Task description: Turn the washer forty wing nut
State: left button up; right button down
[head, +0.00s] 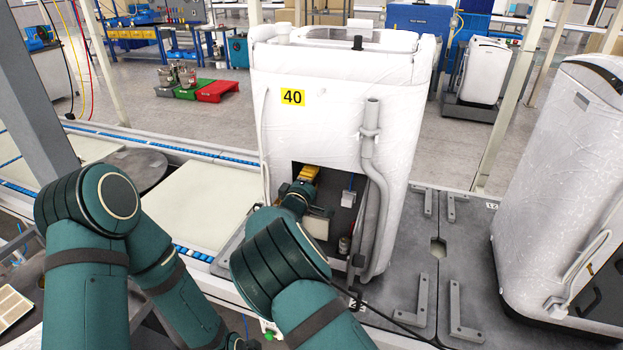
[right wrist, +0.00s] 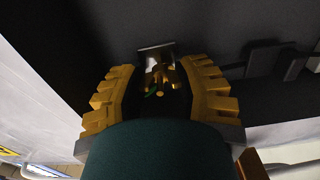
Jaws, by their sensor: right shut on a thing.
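The washer (head: 330,100) is white, wrapped in film, and carries a yellow "40" label. It stands upright on the line with a dark rectangular opening low in its back panel. My right arm reaches into this opening, and the yellow fingers of my right gripper (head: 307,173) show at its upper left. In the right wrist view the fingers of my right gripper (right wrist: 160,95) are closed in on a small brass-coloured wing nut (right wrist: 158,75). A pale metal plate lies just behind it. The wing nut is hidden in the head view.
A grey hose and pipe (head: 375,190) run down the washer's right side, next to the opening. Another wrapped washer (head: 565,180) stands at the right. Grey brackets (head: 421,300) rise from the dark pallet (head: 462,255). Pale conveyor plates (head: 215,205) lie at left.

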jog(key=shift+m, duration=0.6)
jog(key=shift+c, duration=2.3)
grip_release()
jog(key=shift+w+r, duration=0.1)
jog(key=shift+r, duration=0.15)
jog(key=shift+s+f, duration=0.2)
jog(key=shift+s, duration=0.05)
